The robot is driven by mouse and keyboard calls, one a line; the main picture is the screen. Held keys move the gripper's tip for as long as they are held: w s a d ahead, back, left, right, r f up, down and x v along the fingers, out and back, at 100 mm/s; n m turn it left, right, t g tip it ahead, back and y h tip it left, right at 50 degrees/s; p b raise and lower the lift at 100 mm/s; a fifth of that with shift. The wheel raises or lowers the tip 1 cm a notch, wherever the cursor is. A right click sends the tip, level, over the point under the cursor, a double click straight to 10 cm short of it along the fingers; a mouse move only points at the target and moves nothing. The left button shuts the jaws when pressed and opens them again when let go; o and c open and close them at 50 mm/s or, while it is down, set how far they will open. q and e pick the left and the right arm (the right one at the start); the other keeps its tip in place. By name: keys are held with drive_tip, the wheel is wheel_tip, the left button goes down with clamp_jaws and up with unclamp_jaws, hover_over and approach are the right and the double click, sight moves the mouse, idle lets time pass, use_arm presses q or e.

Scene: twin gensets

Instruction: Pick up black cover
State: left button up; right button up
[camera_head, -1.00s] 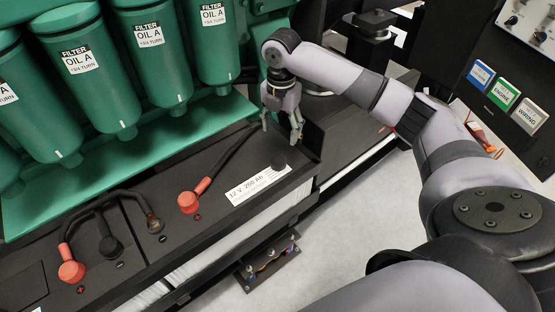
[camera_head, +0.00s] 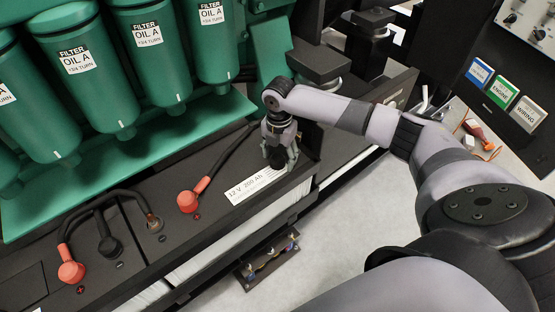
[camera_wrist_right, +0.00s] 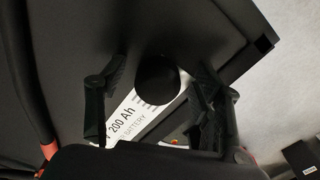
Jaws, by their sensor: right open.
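The black cover (camera_wrist_right: 157,80) is a round black cap over the right-hand end of the battery top. In the right wrist view it shows between the two fingers, in front of the white battery label. My right gripper (camera_head: 281,163) is open and points down around the cover, with a finger on either side. In the right wrist view the gripper (camera_wrist_right: 155,108) shows gaps between its fingers and the cover. In the head view the fingers mostly hide the cover. My left gripper is not in view.
The battery (camera_head: 140,262) carries red terminal caps (camera_head: 188,201) and black cables. Green oil filters (camera_head: 150,60) stand behind it. A dark block (camera_head: 318,62) stands behind the gripper. Pale floor lies clear in front, apart from a small bracket (camera_head: 268,262).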

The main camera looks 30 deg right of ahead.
drive_tip(key=shift+c, duration=0.5)
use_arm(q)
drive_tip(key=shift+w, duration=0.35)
use_arm(e)
drive_tip(key=c, duration=0.9)
drive_tip(key=shift+r, duration=0.1)
